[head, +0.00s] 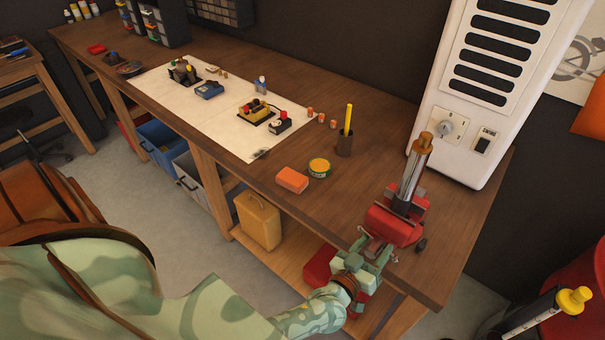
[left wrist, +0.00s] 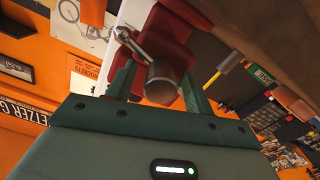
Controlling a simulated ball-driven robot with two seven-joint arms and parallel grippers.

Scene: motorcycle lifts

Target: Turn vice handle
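The red vice (head: 392,226) is at the right front edge of the bench, holding an upright chrome tube (head: 412,175) with an orange-brown cap. My left gripper (head: 376,247) is at the vice's front, below the bench edge. In the left wrist view the vice's red body (left wrist: 182,28) is ahead, with a silver vice handle (left wrist: 133,44) slanting to the left and a dark round screw end (left wrist: 162,84). My left gripper's fingers (left wrist: 158,80) are apart, on either side of the screw end; contact cannot be told. My right gripper is in neither view.
On the bench near the vice are an orange block (head: 291,180), a green-yellow tin (head: 319,167) and a cup (head: 344,143) with a yellow stick. A white cabinet (head: 445,127) stands behind. A yellow case (head: 258,220) and red box (head: 320,265) are below.

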